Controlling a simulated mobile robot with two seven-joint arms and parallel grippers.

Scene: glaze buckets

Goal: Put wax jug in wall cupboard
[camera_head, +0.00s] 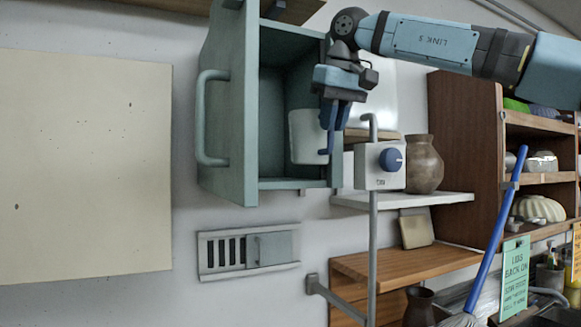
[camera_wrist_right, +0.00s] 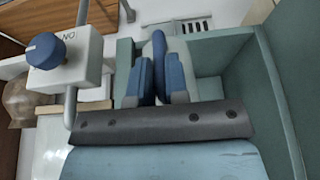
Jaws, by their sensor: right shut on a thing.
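The wall cupboard (camera_head: 225,110) is teal, and its door stands open to the left with a pale handle (camera_head: 202,118). The white wax jug (camera_head: 307,138) is inside the cupboard opening, low and toward the right, just above the cupboard floor; I cannot tell if it touches the floor. My right gripper (camera_head: 330,130) reaches down from the upper right, its blue fingers shut on the jug's right side. In the right wrist view the fingers (camera_wrist_right: 160,70) partly hide the white jug (camera_wrist_right: 210,87). My left gripper is not in view.
A white box with a blue knob (camera_head: 380,166) on a grey pole stands right of the cupboard. A brown vase (camera_head: 424,164) sits on a white shelf (camera_head: 440,199). A wooden shelf unit is farther right. The cupboard interior left of the jug looks clear.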

